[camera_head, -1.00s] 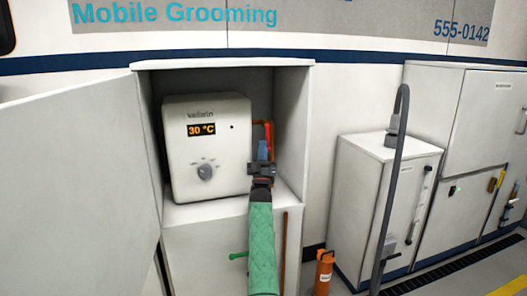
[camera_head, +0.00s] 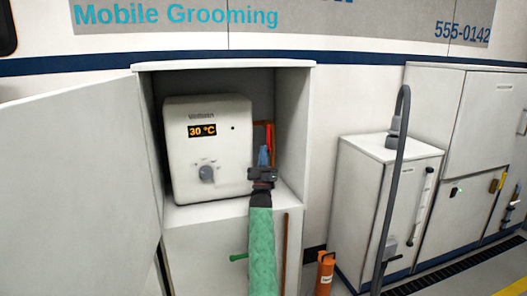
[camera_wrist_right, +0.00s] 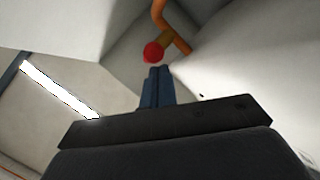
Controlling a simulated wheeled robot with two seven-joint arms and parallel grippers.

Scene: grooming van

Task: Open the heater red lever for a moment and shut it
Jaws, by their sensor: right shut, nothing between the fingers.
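The white heater (camera_head: 222,150) stands in an open cabinet, with a lit 30 °C display and a grey knob. The red lever (camera_head: 269,136) shows at the heater's right side, close to the cabinet wall. In the right wrist view its round red end (camera_wrist_right: 153,52) lies just beyond my fingertips, by an orange pipe (camera_wrist_right: 160,14). My right gripper (camera_head: 264,154), with blue fingers, is shut and empty just below the lever. A small gap seems to separate them, but contact is hard to judge. My left gripper is out of view.
The cabinet (camera_head: 295,130) closes in on the right of my gripper. Its open door (camera_head: 75,190) fills the left. A green handle (camera_head: 239,257) and an orange cylinder (camera_head: 325,272) are lower down. A grey hose (camera_head: 393,200) stands before white cupboards at right.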

